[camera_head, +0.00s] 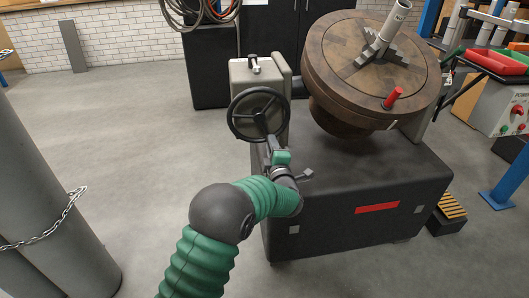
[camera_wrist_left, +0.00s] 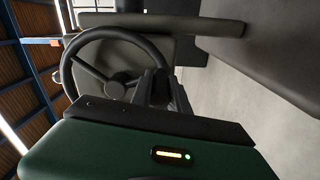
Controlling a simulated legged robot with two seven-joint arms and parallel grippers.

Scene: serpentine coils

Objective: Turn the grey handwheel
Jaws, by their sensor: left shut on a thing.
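The handwheel (camera_head: 261,121) is dark grey with a round rim and spokes meeting at a hub. It is mounted on the front of a grey housing (camera_head: 245,76) beside the tilted round table. It also shows in the left wrist view (camera_wrist_left: 115,90), left of centre. My left gripper (camera_head: 271,143) is at the lower right part of the rim, and my arm reaches it from below. In the left wrist view its fingers (camera_wrist_left: 155,88) are shut on the rim, which they partly hide. My right gripper is in neither view.
A brown round table (camera_head: 335,75) with a red-handled part (camera_head: 393,97) tilts above the dark base (camera_head: 350,185). A grey column with a chain (camera_head: 60,215) stands at the left. Open floor (camera_head: 150,130) lies between the column and the base.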

